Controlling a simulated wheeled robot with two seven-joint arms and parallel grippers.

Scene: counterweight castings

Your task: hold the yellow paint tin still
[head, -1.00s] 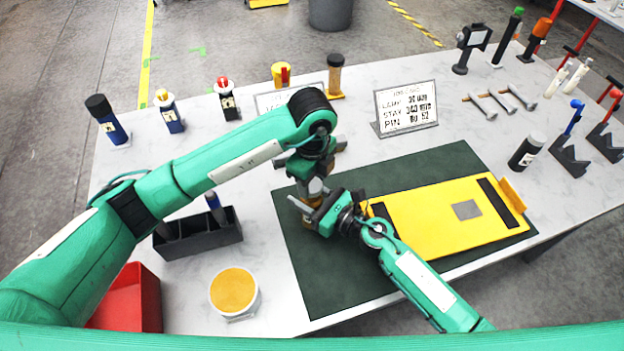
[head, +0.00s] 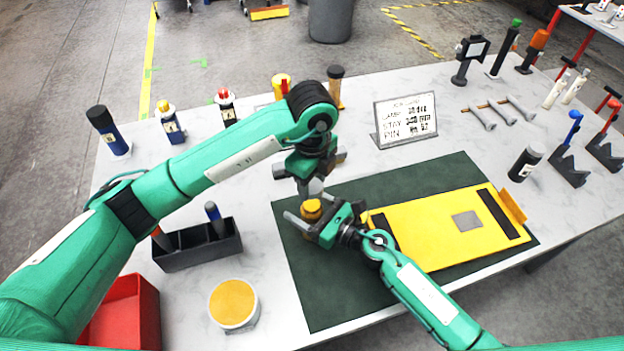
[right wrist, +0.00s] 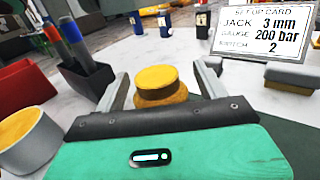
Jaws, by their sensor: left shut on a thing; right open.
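In the head view a yellow round-lidded tin (head: 311,210), taken as the paint tin, stands over the dark green mat (head: 330,295). In the right wrist view it shows upright between my right fingers (right wrist: 160,78), with gaps on both sides. My right gripper (head: 322,222) is open around it and does not visibly touch it. My left gripper (head: 313,187) points down just above the tin in the head view. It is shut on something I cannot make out. In the right wrist view nothing covers the tin's top. The tin's base is hidden.
A yellow plate (head: 430,232) lies on the mat to the right. A white tub with yellow contents (head: 233,303), a dark holder (head: 200,250) and a red bin (head: 140,312) are at left. A sign (head: 406,118) and several bottles stand behind.

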